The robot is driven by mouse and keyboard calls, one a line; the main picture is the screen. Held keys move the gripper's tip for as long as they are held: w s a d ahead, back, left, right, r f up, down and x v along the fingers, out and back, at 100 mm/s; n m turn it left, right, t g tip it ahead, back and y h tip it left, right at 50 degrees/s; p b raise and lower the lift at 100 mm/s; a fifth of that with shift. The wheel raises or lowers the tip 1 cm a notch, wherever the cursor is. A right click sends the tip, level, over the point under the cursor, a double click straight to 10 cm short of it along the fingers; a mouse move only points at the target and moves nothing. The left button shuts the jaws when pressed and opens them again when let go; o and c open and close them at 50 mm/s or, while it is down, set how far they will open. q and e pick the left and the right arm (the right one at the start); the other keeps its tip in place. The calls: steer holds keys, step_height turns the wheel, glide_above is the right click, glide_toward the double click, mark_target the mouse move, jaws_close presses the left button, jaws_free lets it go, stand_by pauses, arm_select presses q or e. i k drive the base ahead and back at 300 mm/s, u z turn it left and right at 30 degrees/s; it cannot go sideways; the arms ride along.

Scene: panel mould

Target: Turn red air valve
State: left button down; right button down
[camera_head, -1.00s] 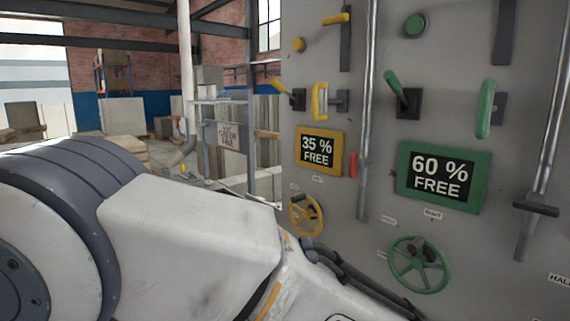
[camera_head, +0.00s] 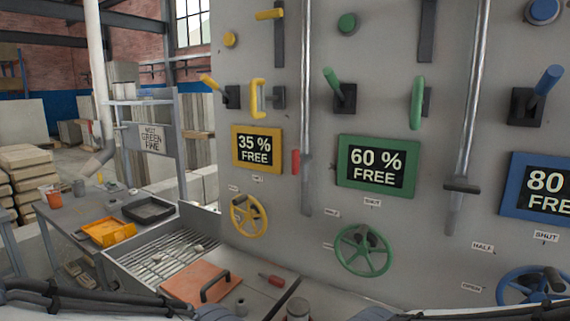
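No part is clearly readable as a red air valve. A small upright red piece (camera_head: 295,161) sits beside the metal pipe, right of the yellow "35 % FREE" sign; it is too small to tell whether it is a valve handle. The handwheels in view are yellow (camera_head: 249,215), green (camera_head: 363,250) and blue (camera_head: 533,287), the blue one cut off at the bottom edge. Dark cabled parts of my arms show along the bottom edge. Neither gripper can be made out.
A grey bench carries a slatted grate (camera_head: 165,256), a reddish plate with a black handle (camera_head: 200,284) and a red-handled tool (camera_head: 271,280). A table at left holds an orange tray (camera_head: 109,232) and a black tray (camera_head: 149,210). Levers stick out from the grey panel (camera_head: 325,120).

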mark_target(296, 159)
steer(key=z, duration=0.3)
steer(key=k, duration=0.4)
steer(key=u, duration=1.2)
steer(key=i, duration=1)
steer(key=z, duration=0.75)
